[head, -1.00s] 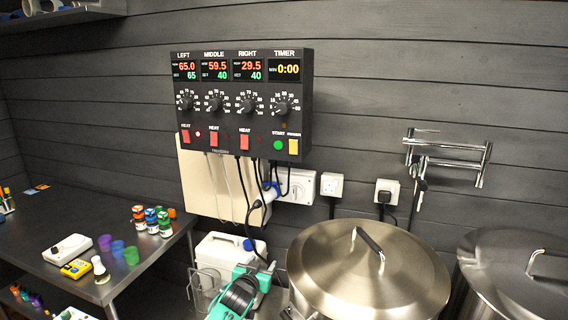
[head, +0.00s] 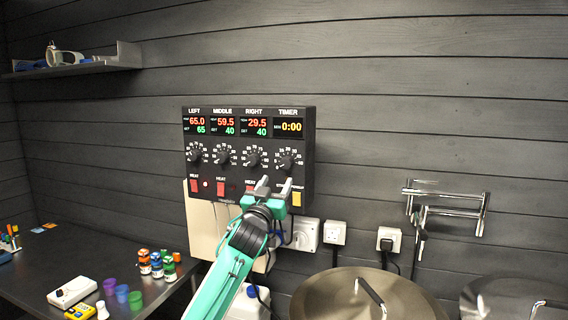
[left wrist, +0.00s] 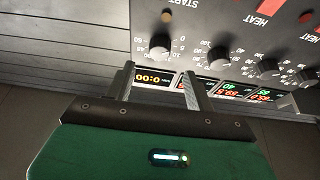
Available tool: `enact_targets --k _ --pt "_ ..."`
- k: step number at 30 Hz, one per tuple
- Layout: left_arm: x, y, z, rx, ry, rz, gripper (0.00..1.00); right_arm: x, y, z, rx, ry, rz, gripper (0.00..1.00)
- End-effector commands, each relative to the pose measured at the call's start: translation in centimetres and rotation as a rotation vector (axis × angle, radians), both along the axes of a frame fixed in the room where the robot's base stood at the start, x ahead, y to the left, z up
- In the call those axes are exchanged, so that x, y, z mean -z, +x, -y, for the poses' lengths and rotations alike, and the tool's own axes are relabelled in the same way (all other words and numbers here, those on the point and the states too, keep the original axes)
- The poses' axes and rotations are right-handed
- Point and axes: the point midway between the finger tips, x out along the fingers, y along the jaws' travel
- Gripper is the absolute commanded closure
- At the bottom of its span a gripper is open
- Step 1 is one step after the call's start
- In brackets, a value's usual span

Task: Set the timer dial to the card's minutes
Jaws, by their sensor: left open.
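The timer dial (head: 287,161) is a black knob at the right end of the dark control panel (head: 310,150), under the yellow timer display (head: 290,127) reading 0:00. My left gripper (head: 271,184) is open and empty in front of the panel's lower right part, below the dial in the head view. In the left wrist view the picture is upside down; the timer dial (left wrist: 159,48) sits beyond and between the two open fingertips (left wrist: 158,80), with a gap. The card with the minutes is not readable in any view. My right gripper is not in view.
Beside the timer are three heat dials, the nearest being the right heat dial (head: 254,159). Red heat switches and a yellow switch (head: 297,198) sit below. Lidded kettles (head: 345,300) stand below right. A table (head: 110,245) with bottles and cups is at left.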

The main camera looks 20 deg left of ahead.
Motion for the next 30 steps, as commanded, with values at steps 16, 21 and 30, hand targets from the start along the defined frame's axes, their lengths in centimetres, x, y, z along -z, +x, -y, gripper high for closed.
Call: enact_targets --k 16,21,30 --pt "-2.8 6.7 0.3 -0.001 0.000 -0.001 0.45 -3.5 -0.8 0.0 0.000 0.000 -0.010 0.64" --pt "-2.9 7.2 0.3 0.000 0.000 -0.001 0.45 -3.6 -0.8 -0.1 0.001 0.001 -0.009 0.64" --pt "-2.9 7.2 0.3 0.000 0.000 -0.001 0.55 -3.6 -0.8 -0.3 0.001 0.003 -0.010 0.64"
